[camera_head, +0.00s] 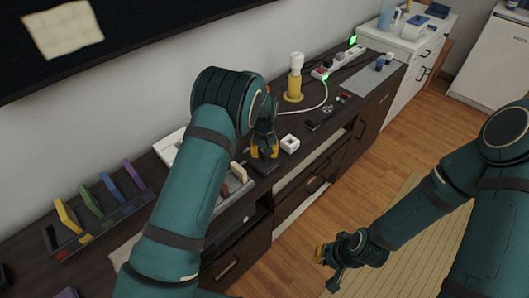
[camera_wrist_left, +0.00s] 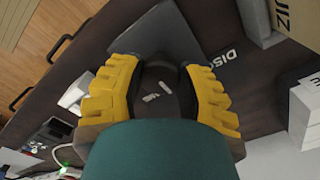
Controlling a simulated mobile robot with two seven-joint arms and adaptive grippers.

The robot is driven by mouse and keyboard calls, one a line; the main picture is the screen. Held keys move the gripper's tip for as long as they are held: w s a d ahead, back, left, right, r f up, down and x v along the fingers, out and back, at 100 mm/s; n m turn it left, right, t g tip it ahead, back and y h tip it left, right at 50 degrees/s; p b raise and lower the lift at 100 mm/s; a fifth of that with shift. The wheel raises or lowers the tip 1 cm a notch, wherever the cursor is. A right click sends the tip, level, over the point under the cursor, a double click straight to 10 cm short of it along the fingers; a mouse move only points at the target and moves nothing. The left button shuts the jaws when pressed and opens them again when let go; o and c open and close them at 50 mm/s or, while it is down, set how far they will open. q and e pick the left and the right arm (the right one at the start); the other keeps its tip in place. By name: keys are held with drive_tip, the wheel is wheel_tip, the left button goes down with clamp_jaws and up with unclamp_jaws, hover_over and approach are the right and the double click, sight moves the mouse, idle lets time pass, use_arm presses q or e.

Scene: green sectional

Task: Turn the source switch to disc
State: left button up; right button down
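The source switch is a dark round knob with a pale mark (camera_wrist_left: 158,97) on a dark base. The base shows in the head view (camera_head: 264,168) near the front edge of the dark cabinet. A white DISC label (camera_wrist_left: 225,59) lies right of the knob in the left wrist view. My left gripper (camera_head: 265,152) points down over the switch. Its yellow fingers (camera_wrist_left: 160,85) stand on both sides of the knob; I cannot tell whether they press it. The gripper and arm hide part of the switch. My right gripper (camera_head: 327,268) hangs open and empty over the floor.
On the cabinet top (camera_head: 335,112) stand a white square block (camera_head: 290,143), a yellow and white bottle-like object (camera_head: 294,80), a dark remote (camera_head: 322,121) and a power strip (camera_head: 338,64) with cables. A rack of colored slats (camera_head: 97,212) stands left. The floor in front is clear.

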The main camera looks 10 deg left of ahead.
use_arm(q)
drive_tip(key=shift+n, duration=0.3)
drive_tip(key=n, duration=0.4)
drive_tip(key=shift+p, duration=0.3)
drive_tip(key=shift+n, duration=2.1)
drive_tip(key=o, duration=1.2)
drive_tip(key=shift+r, duration=0.1)
wheel_tip(320, 180, up, 12)
drive_tip(key=shift+f, duration=0.1)
